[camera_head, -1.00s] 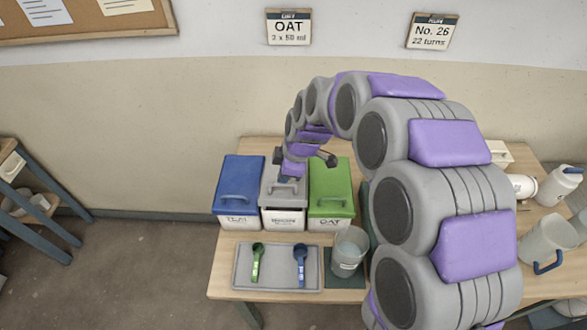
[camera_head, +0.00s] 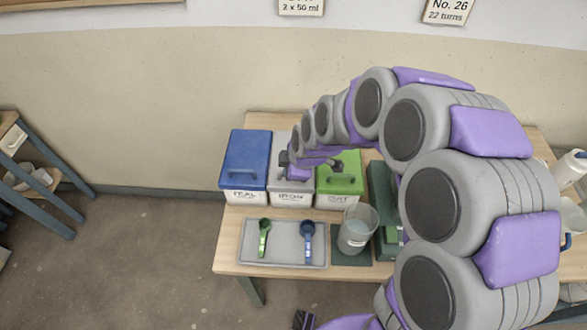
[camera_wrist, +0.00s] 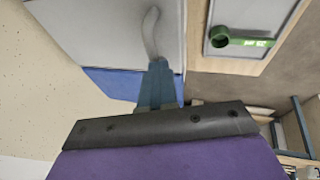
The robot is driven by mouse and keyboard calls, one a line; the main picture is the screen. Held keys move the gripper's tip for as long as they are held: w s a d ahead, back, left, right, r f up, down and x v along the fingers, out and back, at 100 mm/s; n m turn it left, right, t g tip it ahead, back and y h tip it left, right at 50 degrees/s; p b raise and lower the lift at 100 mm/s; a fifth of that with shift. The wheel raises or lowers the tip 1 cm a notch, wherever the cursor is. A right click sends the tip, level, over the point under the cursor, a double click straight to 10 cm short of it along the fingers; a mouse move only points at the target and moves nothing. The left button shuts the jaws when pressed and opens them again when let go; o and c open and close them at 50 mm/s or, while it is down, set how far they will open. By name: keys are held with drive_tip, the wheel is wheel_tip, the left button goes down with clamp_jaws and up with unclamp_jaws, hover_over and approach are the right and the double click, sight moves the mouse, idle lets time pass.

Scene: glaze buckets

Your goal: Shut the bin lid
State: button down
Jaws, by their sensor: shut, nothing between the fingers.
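Three bins stand side by side at the back left of the table. The middle one has a grey lid (camera_head: 303,186) and a white front (camera_head: 293,199) labelled IRON. Its lid lies about level with its neighbours and looks down, though my arm hides its rear part. The bin with the blue lid (camera_head: 246,155) and the one with the green lid (camera_head: 345,185) look shut. My gripper (camera_wrist: 158,64) is shut and empty at the grey lid, its tips by the curved handle (camera_wrist: 151,30). I cannot tell whether they touch.
A grey tray (camera_head: 285,258) with a green scoop (camera_head: 263,240) and a blue scoop (camera_head: 308,240) lies in front of the bins. A clear jug (camera_head: 356,235) stands right of it. My arm covers much of the table's right side.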

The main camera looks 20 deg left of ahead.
drive_tip(key=s+p+v, duration=0.1)
drive_tip(key=p+v, duration=0.2)
drive_tip(key=v, duration=1)
drive_tip(key=shift+a+r+p, duration=0.3)
drive_tip(key=shift+r, duration=0.05)
drive_tip(key=s+d+r+m+g+h, duration=0.3)
drive_tip(key=s+d+m+g+h, duration=0.1)
drive_tip(key=s+d+m, duration=1.7)
drive_tip(key=s+d, duration=0.2)
drive_tip(key=d, duration=0.2)
drive_tip(key=shift+s+m, duration=0.3)
drive_tip(key=shift+d, duration=0.2)
